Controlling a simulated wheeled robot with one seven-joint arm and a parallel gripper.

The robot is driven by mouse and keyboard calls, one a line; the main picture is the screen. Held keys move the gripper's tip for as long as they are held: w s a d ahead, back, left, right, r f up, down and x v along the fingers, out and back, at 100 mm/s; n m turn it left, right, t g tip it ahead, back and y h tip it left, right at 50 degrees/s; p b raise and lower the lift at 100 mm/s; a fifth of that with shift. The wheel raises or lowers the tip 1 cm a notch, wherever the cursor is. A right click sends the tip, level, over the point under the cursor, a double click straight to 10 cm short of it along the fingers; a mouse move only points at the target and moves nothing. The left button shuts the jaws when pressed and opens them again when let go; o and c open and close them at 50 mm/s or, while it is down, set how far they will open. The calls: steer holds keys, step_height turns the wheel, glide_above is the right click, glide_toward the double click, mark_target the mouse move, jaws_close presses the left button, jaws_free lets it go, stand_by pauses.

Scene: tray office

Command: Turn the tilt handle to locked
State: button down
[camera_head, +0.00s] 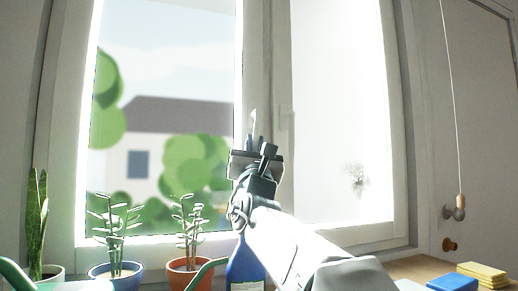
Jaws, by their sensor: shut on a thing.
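The tilt handle (253,121) is a slim pale grey lever on the window frame's middle post. Its visible end points up, leaning slightly. My gripper (254,143) reaches up from the lower right and is shut on the handle. The gripper's dark body hides the handle's lower part and its base. No lock marking can be made out.
The window (251,70) has two panes. Several potted plants (118,268) stand along the sill at left. A blue bottle (245,266) stands below my arm. A pull cord (453,110) hangs at right above a blue box (453,283) and yellow pads (482,273).

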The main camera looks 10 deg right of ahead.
steer(key=shift+r, duration=0.1)
steer(key=c, duration=1.4)
jaws_free()
steer(key=shift+s+a+f, duration=0.1)
steer(key=shift+s+f, duration=0.35)
steer(key=shift+s, duration=0.1)
steer(key=s+a+p, duration=0.1)
steer(key=s+a, duration=0.1)
steer(key=s, duration=0.9)
steer(key=shift+s+p, duration=0.3)
steer(key=shift+p, duration=0.1)
